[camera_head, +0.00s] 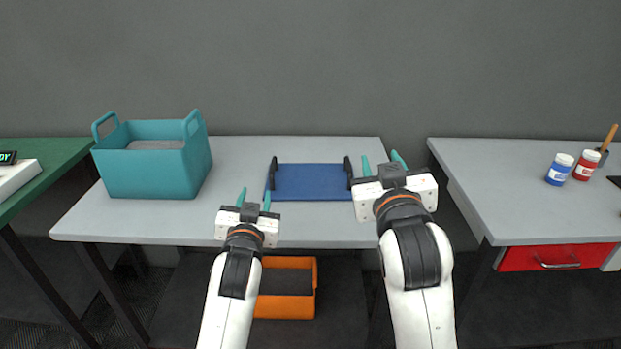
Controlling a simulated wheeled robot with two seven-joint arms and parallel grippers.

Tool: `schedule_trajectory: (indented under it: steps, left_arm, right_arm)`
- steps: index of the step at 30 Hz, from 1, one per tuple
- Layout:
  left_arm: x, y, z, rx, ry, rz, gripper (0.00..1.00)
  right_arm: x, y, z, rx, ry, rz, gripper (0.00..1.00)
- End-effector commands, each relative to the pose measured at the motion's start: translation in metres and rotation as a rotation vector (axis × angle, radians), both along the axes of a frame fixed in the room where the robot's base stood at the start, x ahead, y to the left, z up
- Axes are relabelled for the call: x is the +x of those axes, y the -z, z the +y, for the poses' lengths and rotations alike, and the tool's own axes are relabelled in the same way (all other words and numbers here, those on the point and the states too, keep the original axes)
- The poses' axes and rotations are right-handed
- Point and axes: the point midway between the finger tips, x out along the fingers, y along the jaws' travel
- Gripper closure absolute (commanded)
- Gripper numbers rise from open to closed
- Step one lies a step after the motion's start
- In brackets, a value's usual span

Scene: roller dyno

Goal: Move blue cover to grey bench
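The blue cover (310,182) lies flat on the grey bench (240,158) in the middle of the view. It has a black upright handle at its left end and another at its right end. My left gripper (254,198) is open and empty, at the cover's lower left, near the bench's front edge. My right gripper (383,164) is open and empty, just right of the cover's right handle. Neither gripper appears to touch the cover. A second grey bench (500,190) stands at the right, across a gap.
A teal bin (150,178) with two handles stands on the middle bench's left. An orange bin (286,305) sits below that bench. A blue-labelled jar (559,170) and a red jar (586,166) stand on the right bench, above a red drawer (556,257). A green table (45,165) is at far left.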

Motion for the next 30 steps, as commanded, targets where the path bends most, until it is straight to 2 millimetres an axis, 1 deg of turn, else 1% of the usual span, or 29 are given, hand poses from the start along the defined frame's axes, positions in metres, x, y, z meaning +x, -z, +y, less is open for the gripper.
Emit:
schedule_trajectory:
  steps: [1,6,9,13,19,28,30]
  left_arm:
    - [0.000,-0.008,-0.003,-0.009,0.002,-0.001,0.63]
    - [0.000,-0.017,-0.003,-0.009,0.002,-0.001,0.63]
    - [0.000,-0.021,-0.003,-0.009,0.002,-0.001,0.63]
    - [0.000,-0.025,-0.003,-0.009,0.002,-0.001,0.63]
    - [0.000,-0.027,-0.003,-0.009,0.002,-0.001,0.63]
    - [0.000,-0.027,-0.003,-0.009,0.002,-0.001,0.63]
    - [0.000,-0.023,-0.003,-0.007,0.004,0.006,0.63]
  right_arm:
    - [-0.004,-0.014,0.000,0.002,-0.001,-0.005,0.62]
    - [-0.016,-0.045,0.000,0.002,-0.001,-0.005,0.62]
    - [-0.023,-0.060,0.000,0.002,-0.001,-0.003,0.62]
    - [-0.029,-0.075,0.000,0.001,0.000,-0.003,0.62]
    - [-0.033,-0.084,0.000,0.000,0.000,0.000,0.62]
    - [-0.033,-0.084,0.000,0.000,0.000,0.001,0.62]
    - [-0.031,-0.081,0.000,-0.003,0.000,0.007,0.62]
